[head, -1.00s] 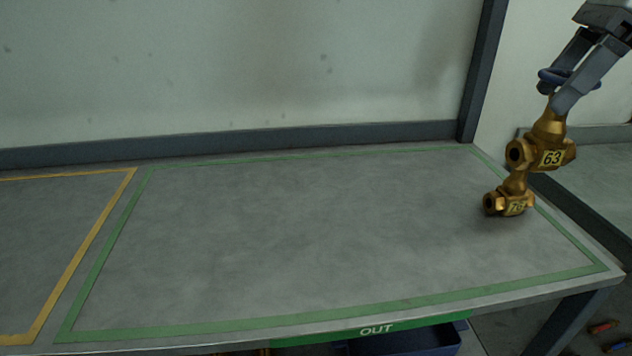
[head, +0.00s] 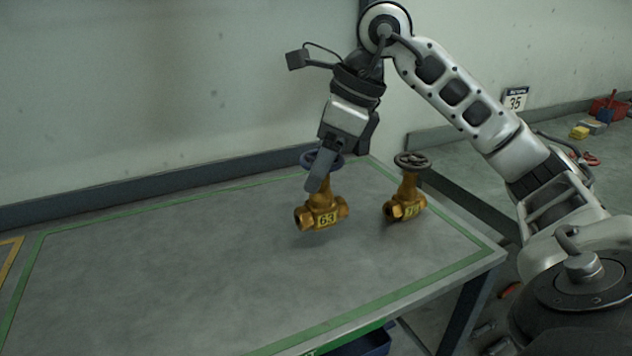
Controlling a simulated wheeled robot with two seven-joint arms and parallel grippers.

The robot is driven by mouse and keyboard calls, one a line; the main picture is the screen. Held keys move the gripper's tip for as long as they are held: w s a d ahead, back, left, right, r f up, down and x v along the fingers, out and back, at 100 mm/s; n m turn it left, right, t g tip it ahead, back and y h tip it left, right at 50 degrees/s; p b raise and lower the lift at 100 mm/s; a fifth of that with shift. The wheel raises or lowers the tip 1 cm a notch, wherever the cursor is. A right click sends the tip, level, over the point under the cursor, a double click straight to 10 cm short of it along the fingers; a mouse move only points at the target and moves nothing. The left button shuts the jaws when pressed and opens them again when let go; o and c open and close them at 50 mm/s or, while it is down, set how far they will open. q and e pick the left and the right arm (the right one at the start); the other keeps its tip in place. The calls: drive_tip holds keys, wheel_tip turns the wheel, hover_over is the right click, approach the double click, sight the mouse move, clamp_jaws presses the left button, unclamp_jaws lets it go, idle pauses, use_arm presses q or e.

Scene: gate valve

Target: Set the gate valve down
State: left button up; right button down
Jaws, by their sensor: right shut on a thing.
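A brass gate valve with a yellow tag reading 63 (head: 322,215) hangs upright from my right gripper (head: 320,172), which is shut on it around its blue handwheel. Its body appears to be slightly above the grey table (head: 190,270), inside the green outline; I cannot tell the exact gap. A second brass gate valve (head: 407,200) with a dark handwheel and a yellow tag stands upright on the table to the right, apart from the held one. My left gripper is not in view.
The green outline (head: 395,300) marks the table area, with clear surface to the left and front. A yellow outline (head: 8,262) shows at the far left. The wall stands behind the table. A blue bin (head: 368,343) sits below the front edge.

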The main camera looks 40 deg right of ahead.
drive_tip(key=shift+w+a+f+b, duration=0.1)
drive_tip(key=shift+f+b, duration=0.1)
drive_tip(key=shift+f, duration=0.7)
drive_tip(key=shift+w+a+f+b, duration=0.1)
drive_tip(key=shift+f+b, duration=0.05)
drive_tip(key=shift+f, duration=0.75)
drive_tip(key=shift+f, duration=0.15)
drive_tip(key=shift+c, duration=2.2)
unclamp_jaws()
drive_tip(key=shift+r, duration=0.3)
drive_tip(key=p+v, duration=0.2)
drive_tip(key=v, duration=0.9)
drive_tip(key=shift+r+p, duration=0.3)
drive_tip(key=shift+r, duration=0.05)
drive_tip(key=shift+s, duration=0.1)
